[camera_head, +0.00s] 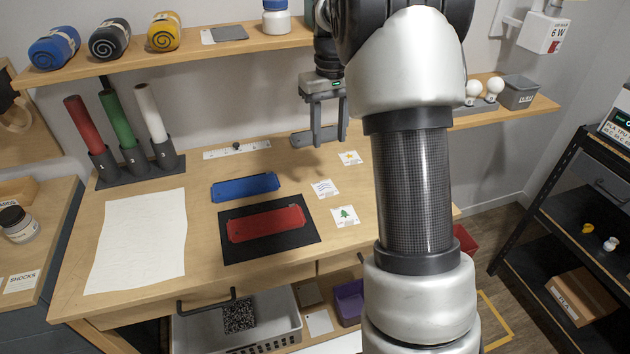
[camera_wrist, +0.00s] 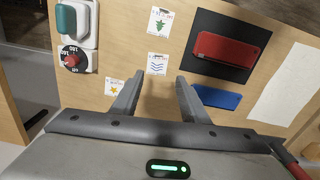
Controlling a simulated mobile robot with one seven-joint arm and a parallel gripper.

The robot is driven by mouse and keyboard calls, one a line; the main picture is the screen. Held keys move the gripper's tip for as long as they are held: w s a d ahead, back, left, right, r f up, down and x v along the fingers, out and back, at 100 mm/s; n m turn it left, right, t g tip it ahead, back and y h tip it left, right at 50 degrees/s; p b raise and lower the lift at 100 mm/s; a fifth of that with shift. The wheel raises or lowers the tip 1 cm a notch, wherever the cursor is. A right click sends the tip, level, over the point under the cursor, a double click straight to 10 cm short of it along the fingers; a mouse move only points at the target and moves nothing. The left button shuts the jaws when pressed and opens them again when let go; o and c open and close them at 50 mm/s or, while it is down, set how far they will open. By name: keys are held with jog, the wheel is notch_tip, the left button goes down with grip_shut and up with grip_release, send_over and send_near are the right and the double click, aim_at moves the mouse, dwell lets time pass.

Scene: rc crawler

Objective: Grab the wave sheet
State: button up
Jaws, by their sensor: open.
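The wave sheet (camera_head: 325,189) is a small white square with blue wavy lines, lying flat on the wooden table between the star sheet (camera_head: 350,158) and the tree sheet (camera_head: 345,216). In the wrist view the wave sheet (camera_wrist: 158,64) shows just beyond and between the fingertips. My gripper (camera_head: 318,139) is open and empty, above the back part of the table and apart from the sheet. Its two fingers (camera_wrist: 157,84) also show in the wrist view.
A red plate (camera_head: 266,223) lies on a black mat (camera_head: 238,254), with a blue plate (camera_head: 245,187) behind it. A large white sheet (camera_head: 135,240) lies at left. Coloured rolls stand in a dark holder (camera_head: 140,172) at the back left. A shelf (camera_head: 190,52) runs above.

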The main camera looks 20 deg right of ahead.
jog(key=b, duration=0.1)
send_over(329, 196)
jog(key=f, duration=1.1)
jog(key=shift+w+a+f, duration=0.15)
jog(key=shift+w+f, duration=0.1)
jog(key=shift+f, duration=0.05)
jog(key=shift+s+d+f+b, duration=0.15)
jog(key=shift+f+b, duration=0.1)
jog(key=shift+f, duration=1.1)
jog(key=shift+w+d+f+b, duration=0.1)
jog(key=shift+f+b, duration=0.15)
jog(key=shift+f, duration=1.1)
jog(key=shift+s, duration=0.1)
jog(key=shift+c, duration=0.5)
grip_shut()
